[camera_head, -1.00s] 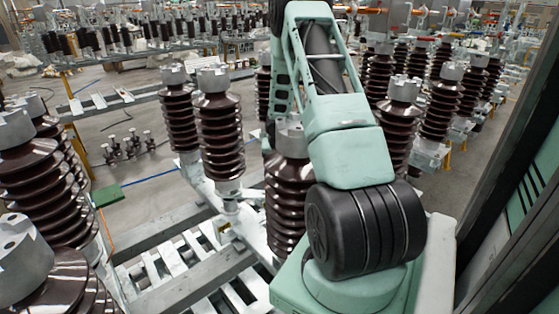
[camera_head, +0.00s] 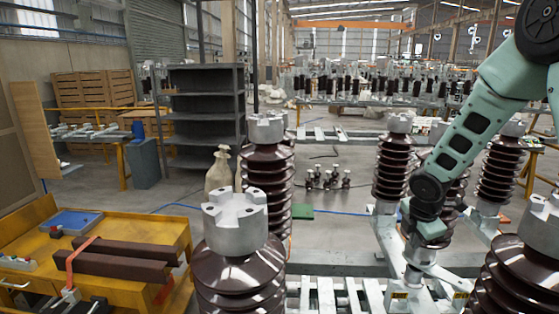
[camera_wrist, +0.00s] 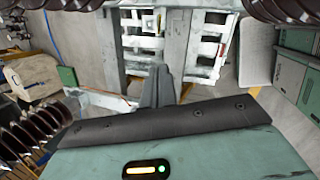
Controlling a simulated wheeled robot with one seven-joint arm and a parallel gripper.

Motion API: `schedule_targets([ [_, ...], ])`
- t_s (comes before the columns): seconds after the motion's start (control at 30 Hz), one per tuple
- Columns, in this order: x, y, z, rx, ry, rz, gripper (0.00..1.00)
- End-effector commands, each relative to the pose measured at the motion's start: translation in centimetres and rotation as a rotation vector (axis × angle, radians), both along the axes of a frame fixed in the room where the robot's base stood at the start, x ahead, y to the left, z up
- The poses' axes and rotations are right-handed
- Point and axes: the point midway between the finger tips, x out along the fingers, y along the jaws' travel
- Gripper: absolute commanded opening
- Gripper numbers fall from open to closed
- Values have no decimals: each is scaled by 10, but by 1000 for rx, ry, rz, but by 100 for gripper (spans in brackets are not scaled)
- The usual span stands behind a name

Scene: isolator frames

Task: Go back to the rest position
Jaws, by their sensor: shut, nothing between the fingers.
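My arm (camera_head: 470,135) reaches in from the upper right in the head view and bends downward at its wrist, in front of the brown insulators on the right. In the wrist view my gripper (camera_wrist: 158,88) is shut and empty, its grey fingers together in the picture's middle. Beyond the fingers lies a pale slatted metal frame (camera_wrist: 150,42) on the floor. In the head view the fingertips are hard to make out against the metal frame.
A ribbed brown insulator (camera_head: 238,270) with a grey cap stands close in front; more stand at the right (camera_head: 395,165). A yellow workbench (camera_head: 150,232) with dark bars is at the left. A grey shelf (camera_head: 207,115) stands behind. Some floor is open near the cloth sack (camera_head: 219,172).

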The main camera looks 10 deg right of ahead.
Motion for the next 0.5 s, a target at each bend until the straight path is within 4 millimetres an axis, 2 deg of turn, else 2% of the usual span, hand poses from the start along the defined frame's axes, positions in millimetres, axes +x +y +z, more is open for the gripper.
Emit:
schedule_targets([
  [0.03, -1, 31, -2, 26, -13, -33, 0],
  [0.17, -19, 102, 3, 107, -25, -164, 0],
  [0.27, -42, 154, 5, 166, -22, -264, 0],
  [0.37, -71, 201, 5, 221, -8, -364, 0],
  [0.5, -125, 259, 2, 286, 28, -505, 0],
])
